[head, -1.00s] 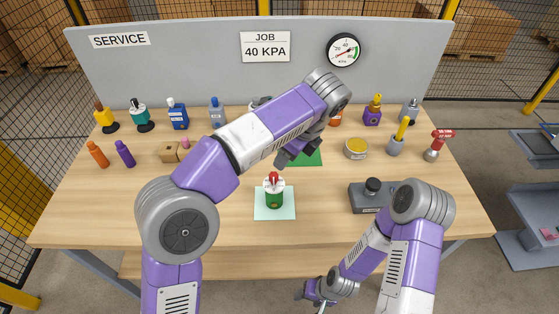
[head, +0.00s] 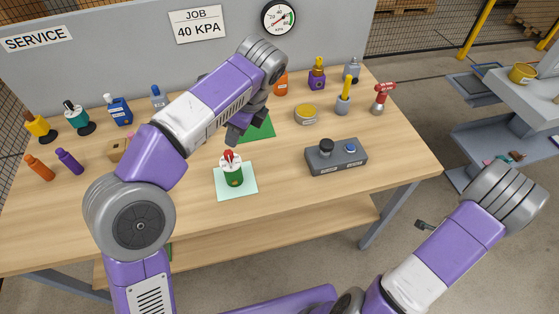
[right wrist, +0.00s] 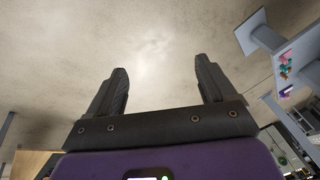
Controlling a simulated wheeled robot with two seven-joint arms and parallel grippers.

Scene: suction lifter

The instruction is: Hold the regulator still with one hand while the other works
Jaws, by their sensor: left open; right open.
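A small green device with a red top (head: 233,177), which looks like the regulator, stands upright on a pale mat (head: 246,193) near the front of the bench. My left gripper (head: 232,138) is open just above and behind it, apart from it; my forearm partly hides the gripper. The pressure gauge (head: 279,18) hangs on the grey board beside the "JOB 40 KPA" sign (head: 197,24). My right gripper (right wrist: 160,85) is open and empty over bare floor in the right wrist view, off the bench's right side.
A grey control box (head: 336,160) with a black knob and blue button sits right of the mat. A green mat (head: 262,130), a yellow tin (head: 306,115) and several bottles stand farther back. A grey stand (head: 500,135) with shelves is at the right. The bench's front right is clear.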

